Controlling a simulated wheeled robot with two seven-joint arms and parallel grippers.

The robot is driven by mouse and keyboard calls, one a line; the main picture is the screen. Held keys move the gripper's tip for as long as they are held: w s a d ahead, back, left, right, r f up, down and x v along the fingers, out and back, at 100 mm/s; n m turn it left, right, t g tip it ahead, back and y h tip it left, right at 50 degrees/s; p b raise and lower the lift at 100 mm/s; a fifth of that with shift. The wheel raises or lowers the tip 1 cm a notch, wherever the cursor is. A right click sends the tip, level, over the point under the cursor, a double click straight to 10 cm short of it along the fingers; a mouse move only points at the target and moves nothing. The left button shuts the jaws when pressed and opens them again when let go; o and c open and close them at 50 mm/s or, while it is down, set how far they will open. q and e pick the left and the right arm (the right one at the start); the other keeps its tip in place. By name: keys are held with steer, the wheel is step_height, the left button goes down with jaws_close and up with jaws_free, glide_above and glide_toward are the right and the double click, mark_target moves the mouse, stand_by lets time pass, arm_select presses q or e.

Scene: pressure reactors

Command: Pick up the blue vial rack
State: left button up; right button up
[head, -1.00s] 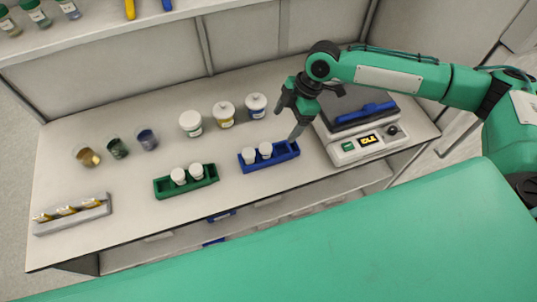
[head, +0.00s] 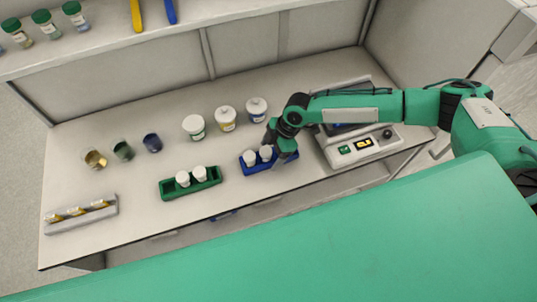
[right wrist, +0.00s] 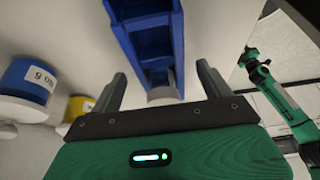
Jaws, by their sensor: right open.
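The blue vial rack (head: 262,168) stands on the bench between the green rack and the instrument. It holds two white-capped vials at its left end. My right gripper (head: 278,155) is open over the rack's right part and partly hides it. In the right wrist view the blue rack (right wrist: 152,38) runs up the picture, in line with the gap between the open fingers (right wrist: 163,90). A white vial cap (right wrist: 162,95) shows at the rack's near end. The fingers lie on either side, and contact with the rack cannot be seen.
A green rack (head: 190,190) with two vials stands left of the blue one. White-lidded jars (head: 226,120) stand behind. The instrument (head: 360,150) is close on the right. A grey rack (head: 80,216) and small open jars (head: 123,151) are at the left.

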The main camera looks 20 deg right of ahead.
steer(key=shift+a+f, duration=0.2)
steer(key=shift+f, duration=0.4)
steer(key=c, duration=1.1)
steer(key=shift+c, duration=0.2)
steer(key=shift+r, duration=0.15)
